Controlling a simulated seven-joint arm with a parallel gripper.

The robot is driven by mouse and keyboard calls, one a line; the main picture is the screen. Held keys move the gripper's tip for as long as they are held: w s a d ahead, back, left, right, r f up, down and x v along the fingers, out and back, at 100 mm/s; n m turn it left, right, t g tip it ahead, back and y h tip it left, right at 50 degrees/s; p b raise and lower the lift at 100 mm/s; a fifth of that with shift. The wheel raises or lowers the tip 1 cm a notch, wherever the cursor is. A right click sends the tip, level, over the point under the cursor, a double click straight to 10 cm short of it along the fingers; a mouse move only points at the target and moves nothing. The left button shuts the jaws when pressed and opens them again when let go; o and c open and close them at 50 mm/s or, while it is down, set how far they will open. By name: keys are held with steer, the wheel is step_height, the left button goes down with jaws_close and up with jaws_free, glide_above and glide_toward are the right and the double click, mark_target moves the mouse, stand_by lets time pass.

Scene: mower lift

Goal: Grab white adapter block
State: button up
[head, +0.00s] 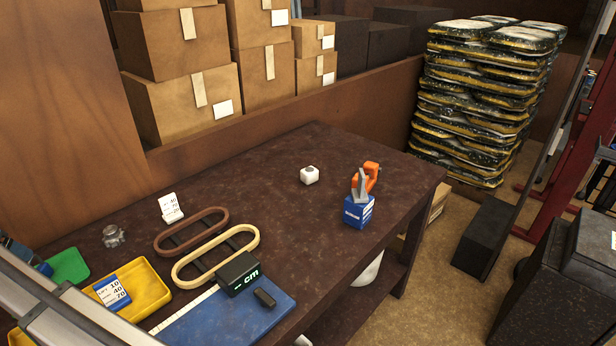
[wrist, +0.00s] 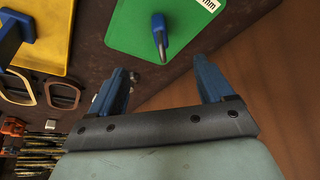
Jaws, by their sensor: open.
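The white adapter block (head: 310,175) is a small, pale block with a dark round mark on top. It sits on the brown table (head: 335,140), to the left of a blue box (head: 358,212). In the wrist view a small whitish block (wrist: 62,122) at the left looks like the same piece. My gripper (wrist: 162,82) is open, with its two blue fingers wide apart and nothing between them. It is over the table's left end near a green tray (wrist: 150,22), well away from the block.
The blue box carries an orange and grey tool (head: 366,180). Two oval frames, brown (head: 190,231) and tan (head: 216,254), a black display (head: 238,274), a blue mat (head: 225,315) and a yellow tray (head: 150,290) fill the table's left part. The surface around the block is clear.

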steer(key=w+d+m+h, duration=0.1)
steer(key=w+d+m, duration=0.1)
steer(key=w+d, duration=0.65)
steer(key=w+d+m, duration=0.1)
steer(key=w+d, duration=0.4)
steer(key=w, duration=0.7)
steer(key=w+d+r+m+h, duration=0.1)
steer(key=w+d+m, duration=0.2)
steer(key=w+d, duration=1.4)
steer(key=n+g+y, duration=0.2)
steer(key=n+g, duration=0.2)
steer(key=n, duration=2.7)
glide_above(309, 170)
step_height(309, 170, down, 13)
steer(key=shift+d+f, duration=0.1)
